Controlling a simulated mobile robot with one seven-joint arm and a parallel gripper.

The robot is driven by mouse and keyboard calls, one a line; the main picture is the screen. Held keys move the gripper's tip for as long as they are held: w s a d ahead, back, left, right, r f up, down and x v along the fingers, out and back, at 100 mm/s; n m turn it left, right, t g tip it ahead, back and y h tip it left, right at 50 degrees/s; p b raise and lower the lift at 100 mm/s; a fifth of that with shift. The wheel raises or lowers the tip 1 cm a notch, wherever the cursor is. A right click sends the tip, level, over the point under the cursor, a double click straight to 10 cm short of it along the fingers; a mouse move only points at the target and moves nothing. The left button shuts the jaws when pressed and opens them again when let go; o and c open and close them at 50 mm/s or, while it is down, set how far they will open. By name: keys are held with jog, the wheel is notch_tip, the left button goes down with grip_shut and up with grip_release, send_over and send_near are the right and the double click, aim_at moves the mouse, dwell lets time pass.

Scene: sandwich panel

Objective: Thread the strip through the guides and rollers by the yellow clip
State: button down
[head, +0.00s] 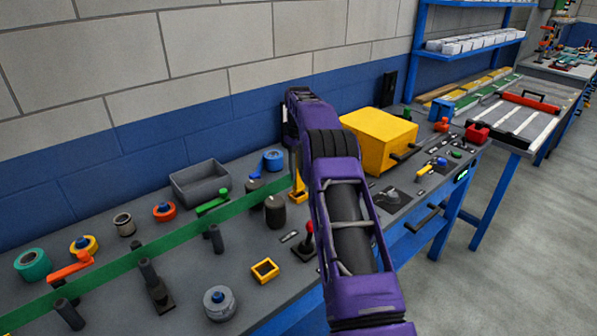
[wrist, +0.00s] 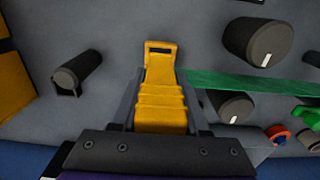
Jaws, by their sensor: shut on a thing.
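The yellow clip (wrist: 160,88) is between the two fingers of my gripper (wrist: 161,103) in the wrist view, its slotted end pointing away from the palm. In the head view the clip (head: 299,187) shows low beside my purple arm, which hides most of the gripper. The green strip (head: 130,262) runs from the lower left up to the clip. In the wrist view the strip (wrist: 250,86) leaves to the right from near the clip. Dark rollers (wrist: 254,42) and (wrist: 235,107) stand on either side of it, and another roller (wrist: 78,72) is left of the clip.
Rollers (head: 216,238) and an orange guide (head: 70,268) stand along the strip on the grey panel. A yellow box (head: 378,140) is right of my arm. A grey bin (head: 200,184), a red-topped lever (head: 306,240) and a yellow square frame (head: 265,270) are nearby.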

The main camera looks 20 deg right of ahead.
jog(key=shift+f, duration=0.4)
jog(key=shift+f, duration=1.1)
jog(key=shift+c, duration=1.6)
grip_release()
jog(key=shift+r, duration=4.5)
